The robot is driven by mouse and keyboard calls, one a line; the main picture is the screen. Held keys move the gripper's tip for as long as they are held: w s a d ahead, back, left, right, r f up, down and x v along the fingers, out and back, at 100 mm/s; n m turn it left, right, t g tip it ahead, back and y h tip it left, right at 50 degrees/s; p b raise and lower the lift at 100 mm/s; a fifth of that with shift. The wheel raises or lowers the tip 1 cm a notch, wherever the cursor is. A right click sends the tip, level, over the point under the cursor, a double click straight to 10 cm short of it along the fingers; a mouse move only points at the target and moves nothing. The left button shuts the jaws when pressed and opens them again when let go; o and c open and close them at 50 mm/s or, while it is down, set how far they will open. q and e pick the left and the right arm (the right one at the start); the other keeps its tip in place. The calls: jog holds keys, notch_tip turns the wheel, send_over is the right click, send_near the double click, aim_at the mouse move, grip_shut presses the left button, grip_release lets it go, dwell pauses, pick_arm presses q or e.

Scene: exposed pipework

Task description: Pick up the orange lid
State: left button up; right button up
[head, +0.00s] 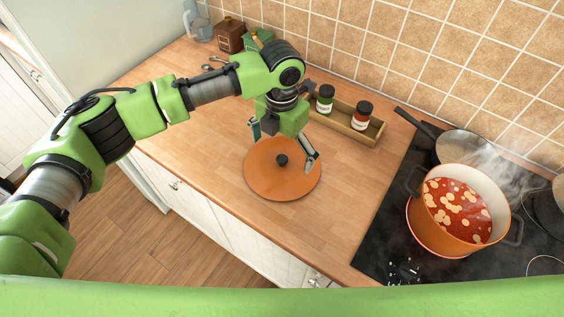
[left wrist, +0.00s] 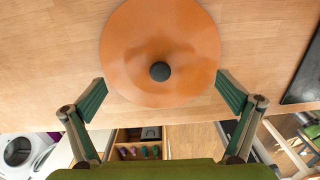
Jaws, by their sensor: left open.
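The orange lid (head: 262,178) lies flat on the wooden counter, with a black knob (head: 282,160) at its middle. My left gripper (head: 284,149) is over the lid, its two fingers spread wide, open and empty. In the left wrist view the lid (left wrist: 130,52) and its knob (left wrist: 160,71) show ahead of and between the open fingers (left wrist: 162,92). Whether a fingertip touches the lid cannot be told. My right gripper is not in view.
An orange pot (head: 449,236) of red soup steams on the black stove (head: 385,240) at right, near a pan (head: 462,149). A wooden rack (head: 345,124) with two jars stands behind the lid. Counter (head: 205,145) left of the lid is clear.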

aim_at(282, 160)
pick_arm(q)
jog(key=shift+f+p, duration=0.3)
jog(key=shift+f, duration=1.3)
jog(key=c, duration=2.1)
jog(key=shift+s, duration=0.2)
grip_shut()
